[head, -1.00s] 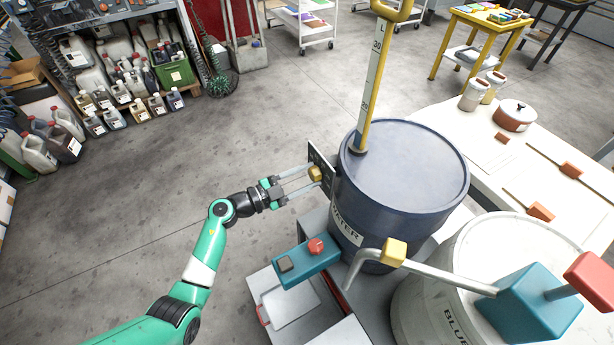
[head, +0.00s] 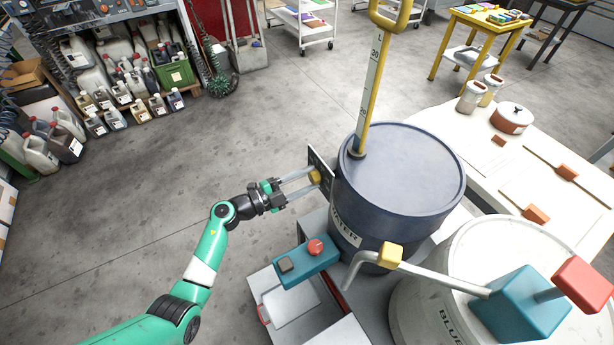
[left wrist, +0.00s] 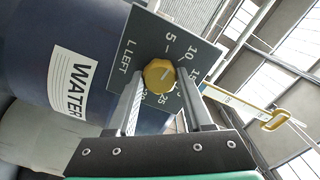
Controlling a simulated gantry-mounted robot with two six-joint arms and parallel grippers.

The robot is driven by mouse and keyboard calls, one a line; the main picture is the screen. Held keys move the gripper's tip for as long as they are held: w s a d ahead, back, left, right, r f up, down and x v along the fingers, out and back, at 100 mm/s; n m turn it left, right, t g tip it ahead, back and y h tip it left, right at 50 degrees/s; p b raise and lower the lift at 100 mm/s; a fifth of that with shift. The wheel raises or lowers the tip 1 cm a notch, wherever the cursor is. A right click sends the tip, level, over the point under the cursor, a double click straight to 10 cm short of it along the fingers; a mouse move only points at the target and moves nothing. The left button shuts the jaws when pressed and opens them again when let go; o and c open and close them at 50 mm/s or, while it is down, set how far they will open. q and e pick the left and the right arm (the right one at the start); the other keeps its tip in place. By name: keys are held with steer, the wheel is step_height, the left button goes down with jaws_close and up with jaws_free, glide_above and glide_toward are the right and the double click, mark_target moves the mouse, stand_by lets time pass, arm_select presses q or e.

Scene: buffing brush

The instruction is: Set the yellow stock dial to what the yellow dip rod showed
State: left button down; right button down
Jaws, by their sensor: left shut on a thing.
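The yellow stock dial (head: 315,177) sits on a dark plate (head: 322,165) on the side of the blue WATER drum (head: 400,180). My left gripper (head: 311,178) is shut on this dial. In the left wrist view its fingers lie on both sides of the yellow knob (left wrist: 159,76). The plate (left wrist: 150,35) reads "L LEFT" with 5, 10, 15 and 25 legible; the knob's exact setting is hard to read. The yellow dip rod (head: 374,85) stands upright in the drum's lid, with a pale scale marked L, 30 and a lower number. My right gripper is out of view.
A teal box with a red knob (head: 316,247) juts out below the dial. A pale BLUE drum (head: 470,255) with a bent pipe (head: 440,272) and teal block stands at front right. A white table (head: 470,130) is behind. The floor left of the drum is clear.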

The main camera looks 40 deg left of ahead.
arm_select(q)
steer(key=m, duration=0.2)
steer(key=shift+m+p, duration=0.35)
steer(key=shift+m, duration=0.05)
steer(key=m, duration=0.2)
steer(key=shift+m, duration=0.3)
steer(key=m, duration=0.3)
steer(key=shift+m, duration=1.8)
steer(key=shift+c, duration=1.5)
jaws_free()
